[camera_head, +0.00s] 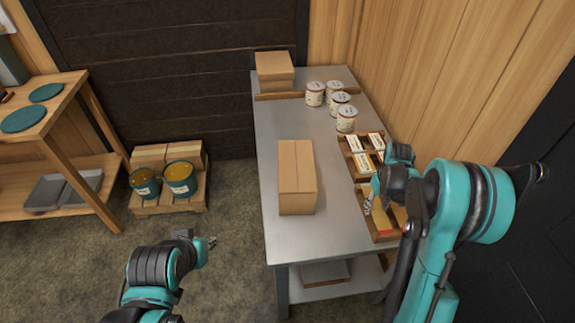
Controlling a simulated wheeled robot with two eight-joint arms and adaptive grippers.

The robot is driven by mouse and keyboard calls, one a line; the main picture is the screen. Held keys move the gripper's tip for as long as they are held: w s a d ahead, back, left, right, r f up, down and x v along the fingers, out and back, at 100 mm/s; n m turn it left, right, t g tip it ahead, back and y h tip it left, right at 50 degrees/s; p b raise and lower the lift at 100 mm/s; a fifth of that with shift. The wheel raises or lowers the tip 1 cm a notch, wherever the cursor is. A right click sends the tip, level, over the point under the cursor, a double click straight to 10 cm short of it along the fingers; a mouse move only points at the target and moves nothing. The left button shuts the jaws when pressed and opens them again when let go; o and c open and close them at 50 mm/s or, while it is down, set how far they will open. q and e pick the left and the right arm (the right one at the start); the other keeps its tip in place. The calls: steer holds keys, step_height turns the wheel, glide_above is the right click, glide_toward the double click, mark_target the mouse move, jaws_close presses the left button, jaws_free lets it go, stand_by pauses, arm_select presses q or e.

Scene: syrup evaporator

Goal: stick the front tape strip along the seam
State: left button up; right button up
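A closed cardboard box (297,190) stands on the grey metal table (265,130), with a seam line running lengthwise along its top. A wooden tray (362,196) along the table's right edge holds small white-topped and dark items, with flat tan pieces and a red bit at its near end. I cannot tell which of these is the front tape strip. My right gripper (371,202) points down at the near part of this tray, right of the box; its fingertips are too small to read. My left gripper (208,243) is over the floor, left of the table, apart from everything.
Several white cans (346,118) stand at the table's back right. Another carton (274,70) sits at the back left. Buckets (180,178) and boxes stand on a low pallet left of the table. A wooden shelf (75,165) is at far left. The table's front left is clear.

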steer(key=shift+r+p, duration=2.65)
steer(key=shift+r, duration=1.4)
